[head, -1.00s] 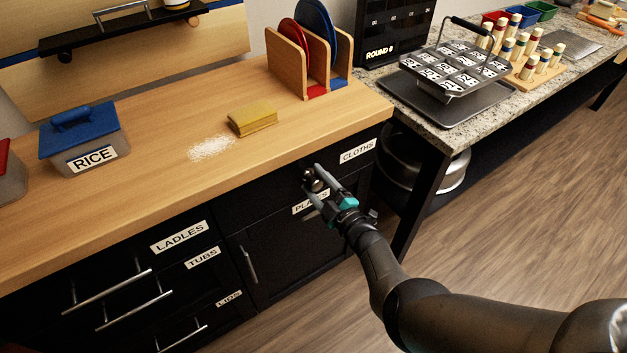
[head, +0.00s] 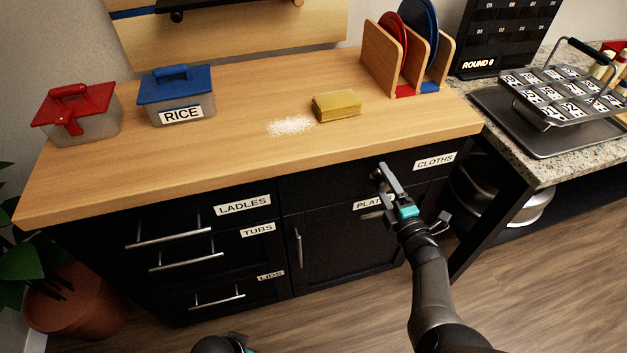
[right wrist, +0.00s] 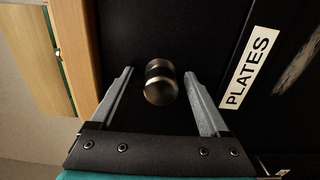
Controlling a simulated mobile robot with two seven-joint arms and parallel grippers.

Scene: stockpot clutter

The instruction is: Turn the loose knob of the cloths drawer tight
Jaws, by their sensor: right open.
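The cloths drawer (head: 335,182) is the black drawer front under the right part of the counter, with a CLOTHS label at its right; it looks shut. Its round metal knob (right wrist: 160,84) shows in the right wrist view between the two fingers of my right gripper (right wrist: 158,74), with a gap on each side. In the head view my right gripper (head: 381,190) is open at the drawer front and its fingers partly hide the knob. Whether the knob sits loose cannot be told. Of my left arm only a dark part shows at the bottom edge; its fingers are out of view.
The PLATES door (head: 340,240) is just below. On the counter (head: 240,150) are a yellow sponge (head: 337,105), white grains (head: 290,125), a RICE box (head: 178,100), a red-lidded box (head: 80,115) and a plate rack (head: 380,70). A granite table (head: 540,165) stands at right.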

